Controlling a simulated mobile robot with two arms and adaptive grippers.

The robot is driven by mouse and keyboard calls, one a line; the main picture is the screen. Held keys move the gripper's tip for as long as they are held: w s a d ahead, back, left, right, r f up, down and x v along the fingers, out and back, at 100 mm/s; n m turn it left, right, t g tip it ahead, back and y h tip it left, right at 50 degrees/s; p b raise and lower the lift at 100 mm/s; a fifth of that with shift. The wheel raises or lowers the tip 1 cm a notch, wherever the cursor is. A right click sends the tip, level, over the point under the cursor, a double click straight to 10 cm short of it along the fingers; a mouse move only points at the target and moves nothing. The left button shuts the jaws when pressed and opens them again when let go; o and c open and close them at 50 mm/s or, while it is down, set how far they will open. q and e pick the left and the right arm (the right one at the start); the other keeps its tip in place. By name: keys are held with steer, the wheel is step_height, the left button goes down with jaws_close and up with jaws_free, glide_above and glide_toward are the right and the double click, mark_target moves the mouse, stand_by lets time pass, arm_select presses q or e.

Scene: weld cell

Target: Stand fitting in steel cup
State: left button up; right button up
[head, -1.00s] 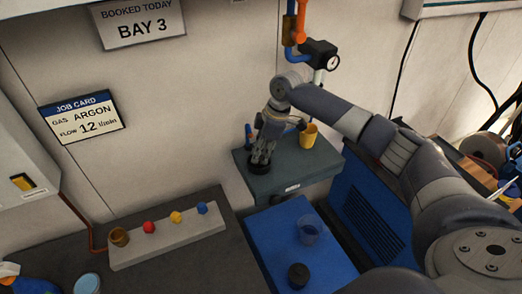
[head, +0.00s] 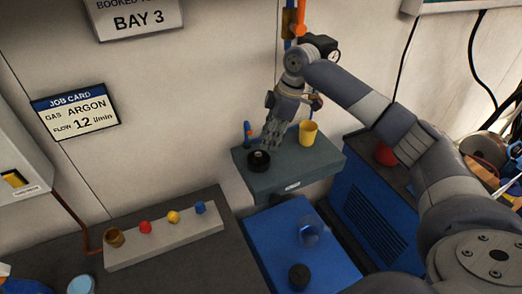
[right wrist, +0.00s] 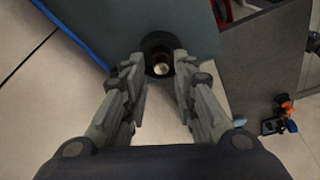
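A dark round cup (head: 259,160) stands on the grey-green shelf by the wall, with a small pale, brassy round piece (head: 258,155) in its middle. The right wrist view shows the same dark cup (right wrist: 160,42) with the pale piece (right wrist: 160,69) inside its ring. I cannot tell if the cup is steel, or the piece's full shape. My right gripper (head: 271,147) is just above and to the right of the cup. Its fingers (right wrist: 161,92) are spread and nothing is between them. My left gripper is not in view.
A yellow cup (head: 308,132) stands on the shelf (head: 290,178), right of my gripper. A grey rail (head: 165,246) with coloured knobs lies on the left bench.

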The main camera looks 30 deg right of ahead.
steer(key=s+d+b, duration=0.3)
steer(key=s+d, duration=0.2)
steer(key=d, duration=0.4)
steer(key=shift+f, duration=0.15)
